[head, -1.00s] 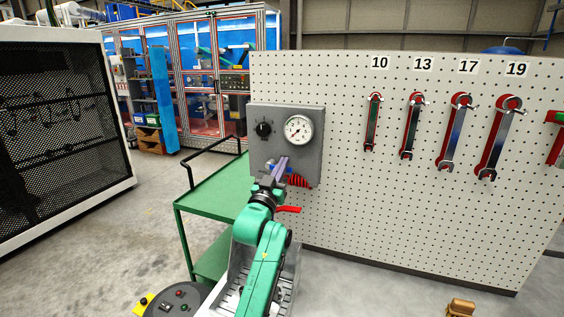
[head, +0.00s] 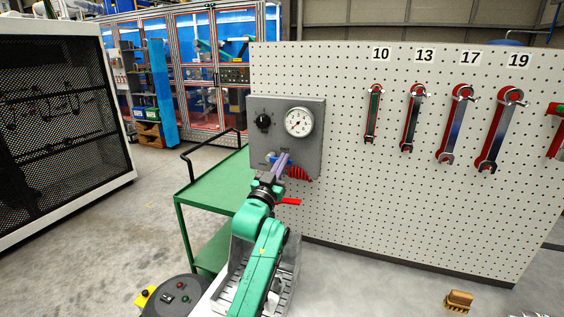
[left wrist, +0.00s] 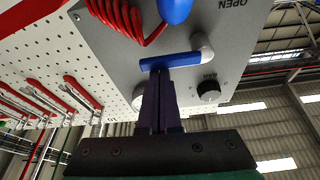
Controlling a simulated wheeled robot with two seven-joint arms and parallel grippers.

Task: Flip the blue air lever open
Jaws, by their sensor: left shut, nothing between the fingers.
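The blue air lever (left wrist: 170,60) lies sideways across the grey panel (left wrist: 125,45) in the left wrist view, joined to a pale fitting (left wrist: 203,47) at its right end. My left gripper (left wrist: 160,76) is shut and empty, its purple fingertips right at the lever's left part; I cannot tell if they touch. In the head view the left gripper (head: 285,156) is in front of the panel's lower part and hides most of the lever, with only a bit of blue beside it. The word OPEN (left wrist: 232,3) shows upside down on the panel. I cannot make out my right gripper.
A gauge (head: 299,122) and black knob (head: 263,122) sit above the lever. A red coiled hose (head: 300,173) hangs just right of my gripper. A green cart (head: 215,185) stands left. Wrenches (head: 411,118) hang on the pegboard (head: 345,200) to the right.

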